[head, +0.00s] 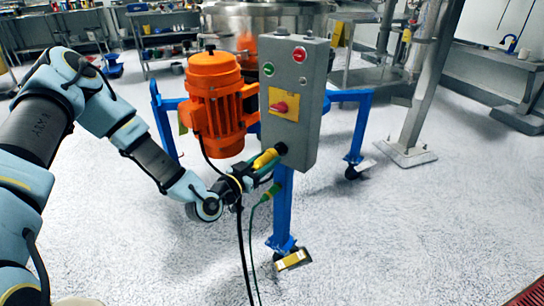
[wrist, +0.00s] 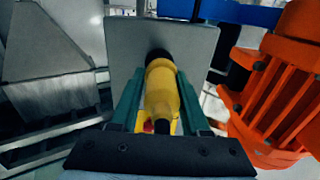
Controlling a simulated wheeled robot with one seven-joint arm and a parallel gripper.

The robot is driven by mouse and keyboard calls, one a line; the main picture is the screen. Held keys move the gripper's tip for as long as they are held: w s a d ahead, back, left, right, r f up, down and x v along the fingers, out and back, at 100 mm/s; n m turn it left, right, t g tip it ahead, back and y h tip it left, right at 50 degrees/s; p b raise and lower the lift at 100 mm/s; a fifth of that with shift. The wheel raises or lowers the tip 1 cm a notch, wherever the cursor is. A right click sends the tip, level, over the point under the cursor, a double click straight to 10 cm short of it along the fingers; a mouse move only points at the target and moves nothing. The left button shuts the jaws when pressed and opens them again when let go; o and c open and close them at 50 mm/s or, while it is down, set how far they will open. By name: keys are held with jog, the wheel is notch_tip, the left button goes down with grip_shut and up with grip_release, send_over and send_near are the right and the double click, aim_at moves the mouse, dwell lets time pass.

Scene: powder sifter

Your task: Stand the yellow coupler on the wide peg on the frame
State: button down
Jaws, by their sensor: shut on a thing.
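The yellow coupler (head: 265,158) is at the lower left of the grey control box in the head view. Its black far end meets a dark round socket on the box; I cannot tell whether it is still seated. My gripper (head: 268,170) is shut on the coupler. In the wrist view, the yellow coupler (wrist: 161,95) lies lengthwise between the green fingers of my gripper (wrist: 160,85), its far end against the grey panel. The blue frame (head: 283,205) stands below the box. I cannot make out the wide peg in either view.
The grey control box (head: 297,95) carries buttons and a red switch. The orange motor (head: 215,100) is close at its left and at the right in the wrist view (wrist: 285,90). A green connector (head: 266,195) and cables hang beside the frame leg.

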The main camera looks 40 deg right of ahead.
aim_at(254, 170)
jog(key=shift+s+a, duration=0.2)
jog(key=shift+a, duration=0.6)
jog(key=shift+s+a, duration=0.15)
jog(key=shift+a, duration=0.65)
